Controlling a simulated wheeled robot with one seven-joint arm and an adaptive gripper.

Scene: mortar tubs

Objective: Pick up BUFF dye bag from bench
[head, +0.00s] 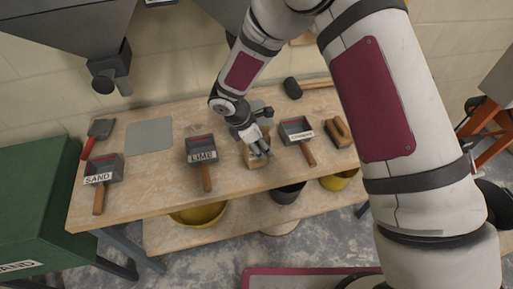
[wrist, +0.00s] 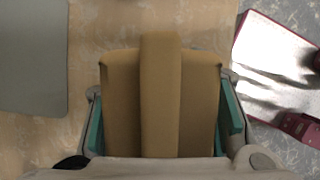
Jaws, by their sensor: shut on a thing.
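The buff dye bag (wrist: 160,90) is a tan block-shaped packet with a raised band down its middle, filling the centre of the wrist view. In the head view the bag (head: 252,160) is on or just above the bench, partly hidden by my gripper (head: 257,146). In the wrist view the teal pads of my gripper (wrist: 163,120) are on both sides of the bag, shut on it. I cannot tell whether its underside touches the wooden bench (head: 230,181).
A LIME scoop (head: 202,156) is left of the bag and another labelled scoop (head: 296,130) is right. A SAND scoop (head: 103,170), grey mat (head: 150,135), mallet (head: 293,88) and wooden float (head: 338,131) are also on the bench. Tubs (head: 198,215) sit below.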

